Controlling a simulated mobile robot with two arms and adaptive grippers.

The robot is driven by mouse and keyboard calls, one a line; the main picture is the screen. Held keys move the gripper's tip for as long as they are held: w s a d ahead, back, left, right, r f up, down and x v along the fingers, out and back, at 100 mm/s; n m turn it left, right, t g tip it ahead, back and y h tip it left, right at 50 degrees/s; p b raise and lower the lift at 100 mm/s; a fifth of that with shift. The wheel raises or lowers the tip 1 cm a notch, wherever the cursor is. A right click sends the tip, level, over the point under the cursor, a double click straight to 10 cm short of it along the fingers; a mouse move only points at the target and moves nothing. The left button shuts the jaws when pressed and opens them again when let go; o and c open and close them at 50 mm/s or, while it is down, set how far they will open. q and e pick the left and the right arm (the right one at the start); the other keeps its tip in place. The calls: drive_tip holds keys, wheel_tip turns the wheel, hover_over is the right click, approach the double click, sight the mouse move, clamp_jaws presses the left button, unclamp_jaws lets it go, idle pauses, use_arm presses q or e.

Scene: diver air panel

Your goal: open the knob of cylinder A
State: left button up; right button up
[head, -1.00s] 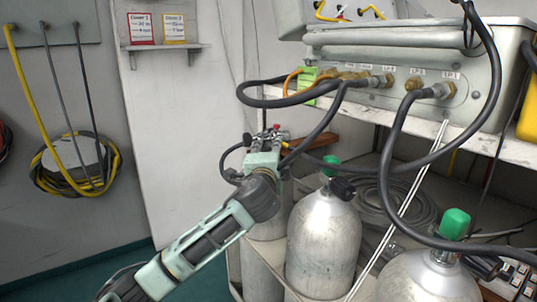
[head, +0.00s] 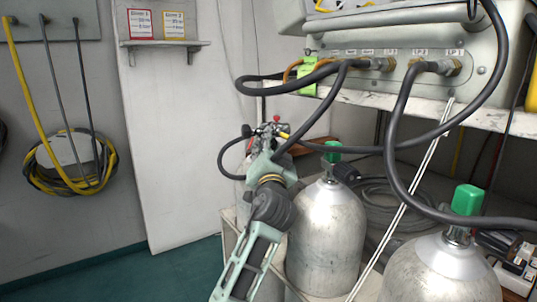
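Three grey cylinders stand under the panel. The left cylinder (head: 243,211) is largely hidden behind my arm; dark valve parts and a small red part (head: 277,118) show at its top. The middle cylinder (head: 325,235) has a green knob (head: 333,151), and the right cylinder (head: 440,268) has a larger green knob (head: 467,200). No letter A is readable on any of them. My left gripper (head: 266,143) is at the valve parts atop the left cylinder; its fingers blend with them, so contact and opening are unclear. My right gripper is out of view.
Black hoses (head: 395,150) loop from the grey panel (head: 490,62) down across the cylinders, close to my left gripper. A pale rod (head: 402,208) slants before the shelf. A coiled yellow hose (head: 70,185) hangs at left. The floor at left is clear.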

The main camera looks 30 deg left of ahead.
use_arm(q)
drive_tip(key=shift+w+d+n+b, duration=0.15)
drive_tip(key=shift+d+n+b, duration=0.1)
drive_tip(key=shift+n+b, duration=0.5)
drive_tip(key=shift+r+y, duration=0.1)
drive_tip(key=shift+y, duration=0.2)
drive_tip(key=o, duration=1.1)
drive_tip(key=shift+w+d, duration=0.1)
drive_tip(key=shift+w, duration=0.05)
drive_tip(key=shift+c, duration=0.2)
drive_tip(key=shift+s, duration=0.2)
drive_tip(key=v, duration=1.1)
drive_tip(key=shift+s+d, duration=0.25)
drive_tip(key=shift+c, duration=0.4)
